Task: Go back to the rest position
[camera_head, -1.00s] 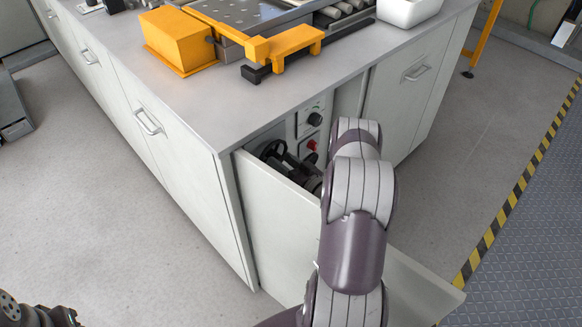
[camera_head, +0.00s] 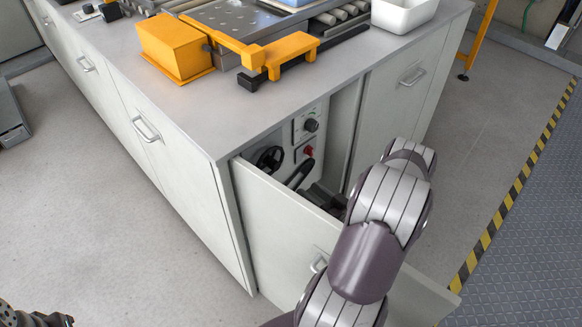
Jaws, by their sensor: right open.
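My right gripper (camera_head: 312,184) shows in part inside the open cabinet, behind the top edge of the door; its dark fingers are apart and nothing shows between them. My right arm stands in front of the door and hides the rest of the gripper. Behind it, on the cabinet's inner panel, are a black knob (camera_head: 311,125), a red switch (camera_head: 308,151) and a black handwheel (camera_head: 268,160). The fingers are apart from the knob and the switch. At the bottom left corner a dark piece of my left arm shows; my left gripper is not seen.
The open cabinet door (camera_head: 275,235) stands in front of the panel, close to my right arm. The grey counter (camera_head: 190,105) carries an orange block (camera_head: 175,48), an orange clamp (camera_head: 290,52) and a white bin (camera_head: 403,14).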

